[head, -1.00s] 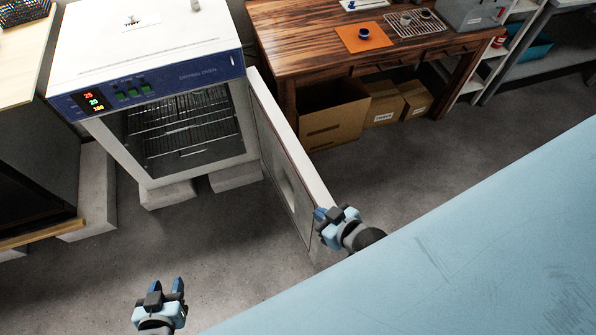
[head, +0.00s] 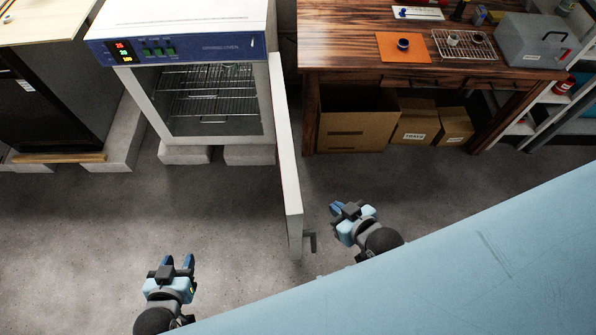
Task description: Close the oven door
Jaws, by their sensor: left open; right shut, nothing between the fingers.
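The drying oven (head: 196,48) is white with a blue control panel, and its chamber with wire racks (head: 208,95) is in plain view. Its door (head: 286,150) stands wide open, hinged on the right side and seen nearly edge-on, pointing toward me. A dark handle (head: 310,241) shows at the door's near end, on its right side. My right gripper (head: 336,209) is shut and empty, just right of the door's near end, with a small gap visible. My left gripper (head: 178,262) is open and empty over the floor, left of the door.
A wooden table (head: 350,62) with an orange mat (head: 403,47) and a wire rack stands right of the oven. Cardboard boxes (head: 358,118) sit under it. A black cabinet (head: 45,100) is at the left. The floor (head: 225,205) before the oven is clear.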

